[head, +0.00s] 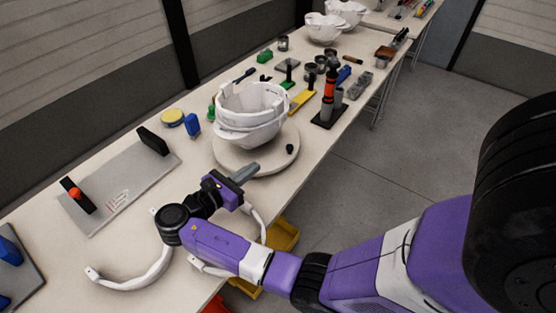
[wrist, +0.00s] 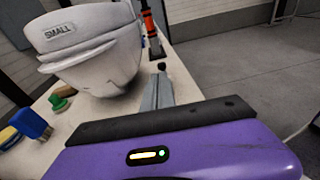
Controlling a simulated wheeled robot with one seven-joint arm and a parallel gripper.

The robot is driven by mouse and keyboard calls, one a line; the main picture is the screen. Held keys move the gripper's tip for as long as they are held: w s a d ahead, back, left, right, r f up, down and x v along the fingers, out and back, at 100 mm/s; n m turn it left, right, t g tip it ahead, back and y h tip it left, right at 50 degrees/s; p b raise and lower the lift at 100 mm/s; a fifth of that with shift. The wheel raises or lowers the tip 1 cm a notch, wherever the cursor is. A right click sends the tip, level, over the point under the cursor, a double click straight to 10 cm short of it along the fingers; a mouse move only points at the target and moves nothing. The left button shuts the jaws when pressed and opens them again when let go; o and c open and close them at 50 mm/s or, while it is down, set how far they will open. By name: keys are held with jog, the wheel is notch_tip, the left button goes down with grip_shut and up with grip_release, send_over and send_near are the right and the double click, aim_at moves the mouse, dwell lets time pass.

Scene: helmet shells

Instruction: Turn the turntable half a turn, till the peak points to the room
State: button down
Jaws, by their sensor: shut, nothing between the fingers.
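The round pale turntable (head: 222,158) lies on the long bench, with a small black knob (head: 290,148) standing near its right edge. The knob also shows in the wrist view (wrist: 161,66), just past my fingertips. A white helmet shell (head: 252,115) sits on the turntable. In the wrist view the shell (wrist: 88,50) carries a label reading "SMALL", with a ridge sticking out below it. I cannot tell for sure which way its peak points. My gripper (head: 254,168) is shut and empty, low over the near edge of the turntable, short of the knob.
A grey plate with black blocks (head: 115,190) lies left of the turntable. A white curved band (head: 135,283) lies at the near end. A black and orange tool (head: 329,95) stands beyond the turntable among small parts. More white shells (head: 322,28) sit farther back. The floor (head: 400,150) at right is clear.

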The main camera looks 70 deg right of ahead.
aim_at(282, 160)
notch_tip(282, 160, down, 4)
jog(key=b, duration=0.2)
jog(key=shift+r+b, duration=0.2)
jog(key=shift+b, duration=0.1)
jog(key=p+x, duration=0.1)
jog(key=x, duration=1.3)
jog(key=shift+p, duration=0.4)
jog(key=shift+d, duration=0.15)
